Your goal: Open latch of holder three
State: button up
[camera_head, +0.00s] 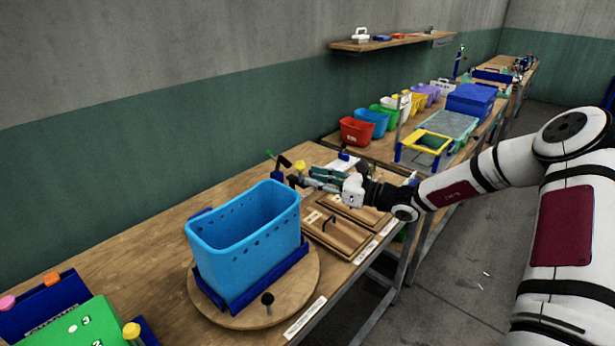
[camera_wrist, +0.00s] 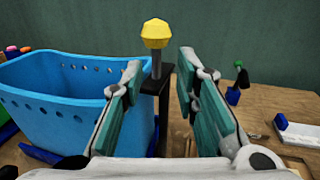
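A yellow knob (camera_wrist: 155,34) tops a dark upright post (camera_wrist: 155,85) in the wrist view, and it also shows in the head view (camera_head: 300,166). My gripper (camera_wrist: 158,75) is open, with its teal finger pads on either side of the post and a gap to the right pad. I cannot tell whether the left pad touches. In the head view my gripper (camera_head: 312,176) reaches in from the right, close to the yellow knob. A number marking holder three is not readable, so I cannot tell whether this knob belongs to it.
A blue basket (camera_head: 240,262) stands in a dark blue frame on a round wooden turntable (camera_head: 203,303), left of my gripper. A green knob (camera_head: 269,153) stands behind. Wooden panels (camera_head: 340,237) lie on the bench below my gripper. Coloured bins (camera_head: 355,131) stand farther back.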

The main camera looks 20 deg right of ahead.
jog(key=v, duration=0.8)
jog(key=shift+s+d, duration=0.15)
jog(key=shift+s, duration=0.1)
